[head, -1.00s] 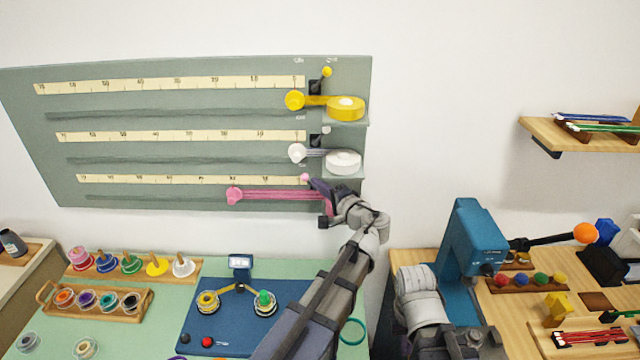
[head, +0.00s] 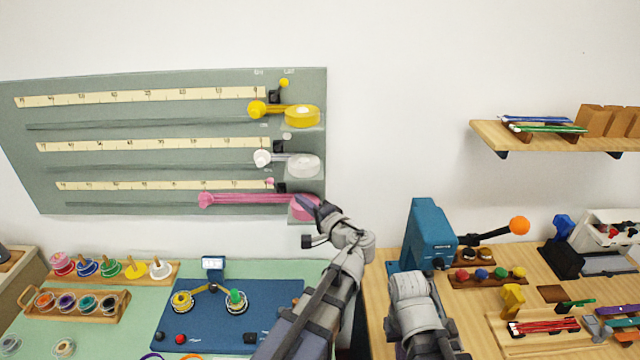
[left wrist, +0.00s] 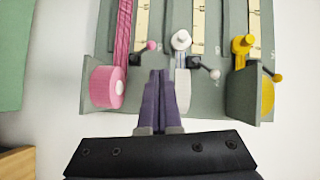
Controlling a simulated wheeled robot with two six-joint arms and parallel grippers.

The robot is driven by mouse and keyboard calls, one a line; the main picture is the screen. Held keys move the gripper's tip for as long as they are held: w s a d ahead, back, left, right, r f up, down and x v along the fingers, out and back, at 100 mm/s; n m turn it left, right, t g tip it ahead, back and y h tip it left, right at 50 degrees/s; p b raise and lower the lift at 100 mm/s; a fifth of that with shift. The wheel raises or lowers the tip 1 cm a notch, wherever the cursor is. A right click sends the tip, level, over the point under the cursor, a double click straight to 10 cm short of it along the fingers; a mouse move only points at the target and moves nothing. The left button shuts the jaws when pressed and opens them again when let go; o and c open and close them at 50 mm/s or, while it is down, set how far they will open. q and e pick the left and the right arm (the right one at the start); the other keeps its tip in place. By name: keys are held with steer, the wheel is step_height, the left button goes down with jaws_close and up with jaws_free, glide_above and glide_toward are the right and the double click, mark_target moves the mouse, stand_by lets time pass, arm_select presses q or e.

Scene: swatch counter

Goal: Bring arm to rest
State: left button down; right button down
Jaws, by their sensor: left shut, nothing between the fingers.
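My left gripper (head: 307,205) is in front of the right end of the grey-green wall board (head: 130,125), close to the pink roll (head: 302,208) in the head view. In the left wrist view its two purple fingers (left wrist: 160,78) are together and empty, between the pink roll (left wrist: 107,87) and the white roll (left wrist: 183,88). I cannot tell if the fingertips touch the board. A pink strip (head: 250,199) runs left from the pink roll. My right arm (head: 412,305) shows at the lower middle; its gripper is not in view.
A blue press (head: 430,235) with an orange-knobbed lever (head: 519,226) stands on the wooden counter (head: 385,290), right of my left arm. A blue mat (head: 285,305) and spool racks sit on the green counter to the left. A shelf (head: 560,137) hangs at right.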

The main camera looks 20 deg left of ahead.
arm_select(q)
steer(key=shift+s+f, duration=0.1)
steer(key=s+d+f+n+g+h+b, duration=0.1)
steer(key=s+d+f+g+h, duration=0.4)
steer(key=s+d+f, duration=0.4)
steer(key=s+d+f+n+g+h+b, duration=0.1)
steer(key=s+d+f+g+h, duration=0.4)
steer(key=s+f, duration=0.8)
steer(key=d+h, duration=0.2)
steer(key=d, duration=0.2)
steer(key=shift+s+f+n+g+b, duration=0.3)
steer(key=shift+g, duration=0.1)
